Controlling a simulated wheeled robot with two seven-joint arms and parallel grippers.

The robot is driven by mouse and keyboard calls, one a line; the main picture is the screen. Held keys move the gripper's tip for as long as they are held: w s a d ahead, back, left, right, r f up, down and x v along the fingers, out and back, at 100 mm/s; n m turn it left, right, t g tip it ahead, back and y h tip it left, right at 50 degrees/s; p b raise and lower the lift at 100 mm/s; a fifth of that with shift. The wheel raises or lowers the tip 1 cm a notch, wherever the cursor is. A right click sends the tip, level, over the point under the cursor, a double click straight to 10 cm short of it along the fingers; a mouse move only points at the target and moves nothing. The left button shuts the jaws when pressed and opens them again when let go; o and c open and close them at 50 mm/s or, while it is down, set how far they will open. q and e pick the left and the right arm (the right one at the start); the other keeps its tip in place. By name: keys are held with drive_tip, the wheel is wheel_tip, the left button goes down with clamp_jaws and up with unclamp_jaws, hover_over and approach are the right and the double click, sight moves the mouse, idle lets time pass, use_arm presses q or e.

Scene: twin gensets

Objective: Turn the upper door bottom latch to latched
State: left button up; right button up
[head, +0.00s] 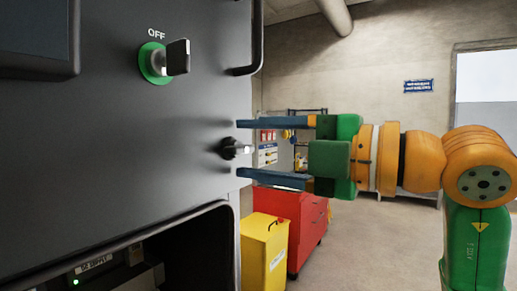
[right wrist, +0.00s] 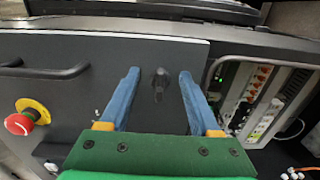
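The upper door (head: 120,130) is a dark grey panel on the left of the head view. In the right wrist view the latch (right wrist: 160,84) is a dark stub sticking out of the panel. My right gripper (head: 241,148) is open, its blue fingers spread above and below the latch in the head view. In the right wrist view the fingers (right wrist: 159,76) stand on either side of it, apart from it. The latch's turn position is hard to tell. My left gripper is not in view.
A selector switch (head: 177,58) marked OFF and a black handle (head: 257,45) project from the door. A red emergency stop (right wrist: 20,122) shows in the wrist view. Below the door is an open bay (head: 150,265). A yellow bin (head: 264,255) and red cabinet (head: 305,225) stand behind.

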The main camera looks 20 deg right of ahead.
drive_tip(key=b+v, duration=0.2)
drive_tip(key=v, duration=0.5)
idle(0.3)
